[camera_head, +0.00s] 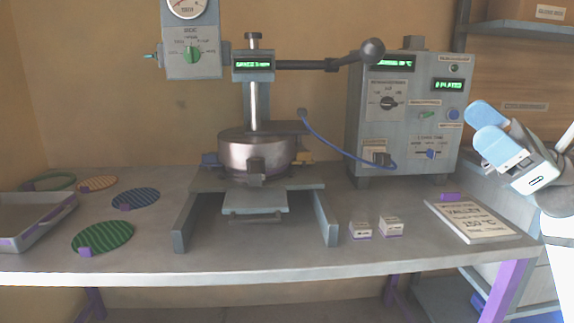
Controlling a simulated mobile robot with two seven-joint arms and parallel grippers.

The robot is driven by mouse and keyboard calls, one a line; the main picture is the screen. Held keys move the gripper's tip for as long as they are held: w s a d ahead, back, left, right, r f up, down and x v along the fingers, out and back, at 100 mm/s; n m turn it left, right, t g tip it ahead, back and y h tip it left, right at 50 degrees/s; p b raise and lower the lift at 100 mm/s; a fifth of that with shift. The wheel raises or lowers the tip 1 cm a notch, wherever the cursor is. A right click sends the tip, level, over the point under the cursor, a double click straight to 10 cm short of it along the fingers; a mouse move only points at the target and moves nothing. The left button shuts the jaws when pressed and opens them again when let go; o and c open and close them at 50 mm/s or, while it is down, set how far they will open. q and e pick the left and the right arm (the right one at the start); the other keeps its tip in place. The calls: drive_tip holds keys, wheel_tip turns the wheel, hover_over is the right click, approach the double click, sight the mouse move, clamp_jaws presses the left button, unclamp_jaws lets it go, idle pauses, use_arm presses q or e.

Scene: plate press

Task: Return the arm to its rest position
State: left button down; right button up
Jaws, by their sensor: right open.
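My right gripper (487,128) is at the right of the head view, with blue finger pads. It is open and empty, raised above the right end of the workbench and in front of the control box's right side. My right arm comes in from the right edge. The press (254,152) stands at the middle of the bench, with a round metal head, a column and a lever with a dark ball (372,50) at its end. My left gripper does not show.
The grey workbench (270,262) carries several striped discs (135,198) and a grey tray (40,228) at left.

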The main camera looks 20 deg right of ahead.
drive_tip(key=w+a+f+m+t+h+p, duration=0.2)
drive_tip(key=a+f+m+t+h, duration=0.45)
drive_tip(key=m, duration=1.05)
drive_tip(key=w+a+f+m+t+h+p, duration=0.1)
drive_tip(key=w+a+f+m+t+h, duration=0.2)
drive_tip(key=a+f+m, duration=0.75)
drive_tip(key=s+a+f+m+g+h+p, duration=0.15)
drive_tip(key=s+a+f+m, duration=0.4)
drive_tip(key=m, duration=0.55)
drive_tip(key=s+a+f+m+g+h+p, duration=0.1)
drive_tip(key=s+a+f+m+g, duration=0.4)
drive_tip(key=m, duration=0.6)
use_arm(q)
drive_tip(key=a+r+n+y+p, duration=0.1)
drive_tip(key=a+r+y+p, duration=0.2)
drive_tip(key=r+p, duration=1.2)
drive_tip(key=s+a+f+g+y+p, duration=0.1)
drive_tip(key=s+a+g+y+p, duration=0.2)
drive_tip(key=p, duration=1.9)
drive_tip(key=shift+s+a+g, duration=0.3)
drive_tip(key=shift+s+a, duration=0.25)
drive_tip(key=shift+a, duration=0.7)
use_arm(e)
drive_tip(key=s+d+r+g+h, duration=0.2)
drive_tip(key=d+r+g+h, duration=0.2)
drive_tip(key=d+r+h, duration=0.1)
drive_tip(key=d+h, duration=0.1)
drive_tip(key=d, duration=0.1)
drive_tip(key=shift+s+d, duration=0.15)
drive_tip(key=shift+d, duration=0.2)
